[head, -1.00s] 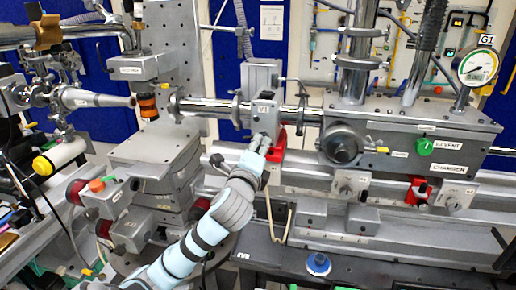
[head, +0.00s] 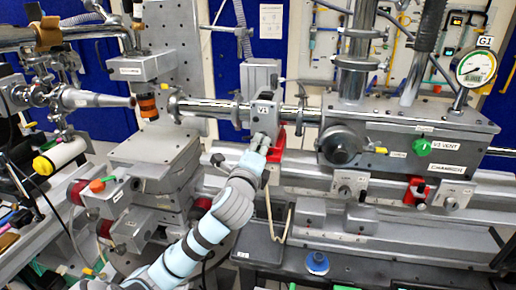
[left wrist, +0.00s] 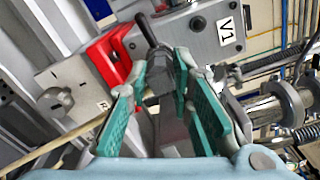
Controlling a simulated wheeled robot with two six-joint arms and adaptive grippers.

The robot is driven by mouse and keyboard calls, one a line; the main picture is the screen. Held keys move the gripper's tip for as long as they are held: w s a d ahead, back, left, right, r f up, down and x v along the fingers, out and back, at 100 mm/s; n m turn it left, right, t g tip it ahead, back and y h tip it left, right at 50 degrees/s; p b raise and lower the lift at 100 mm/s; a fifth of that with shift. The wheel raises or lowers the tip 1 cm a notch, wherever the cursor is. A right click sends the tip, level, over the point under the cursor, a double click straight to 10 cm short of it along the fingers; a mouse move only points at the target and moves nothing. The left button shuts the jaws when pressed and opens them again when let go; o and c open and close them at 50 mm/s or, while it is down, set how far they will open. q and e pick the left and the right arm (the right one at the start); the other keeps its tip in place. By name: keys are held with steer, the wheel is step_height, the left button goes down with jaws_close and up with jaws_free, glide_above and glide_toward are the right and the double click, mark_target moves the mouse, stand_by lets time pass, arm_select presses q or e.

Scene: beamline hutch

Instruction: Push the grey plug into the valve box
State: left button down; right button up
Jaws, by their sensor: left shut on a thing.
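The grey valve box (head: 263,120), labelled V1, sits on the beam pipe in the middle of the head view. It also shows at the upper right of the left wrist view (left wrist: 205,45). My left gripper (head: 260,141) is at the box's lower front. In the left wrist view, its teal fingers (left wrist: 158,72) are closed on the grey plug (left wrist: 159,82), which is partly hidden between them. The plug points toward the underside of the box. I cannot tell how far it is in. My right gripper is out of view.
A red bracket (head: 277,146) is close beside the gripper, on the rail. The chamber (head: 405,130) with a green vent knob (head: 422,149) stands to the right. A pale looped cord (head: 284,225) hangs below the gripper. A blue-topped knob (head: 317,262) lies in front.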

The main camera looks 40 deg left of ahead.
arm_select(q)
steer(key=shift+w+a, duration=0.1)
steer(key=shift+w, duration=0.1)
steer(key=c, duration=1.3)
jaws_free()
steer(key=shift+c, duration=0.2)
steer(key=shift+s, duration=0.15)
steer(key=v, duration=0.7)
steer(key=shift+s, duration=0.2)
steer(key=shift+w, duration=0.1)
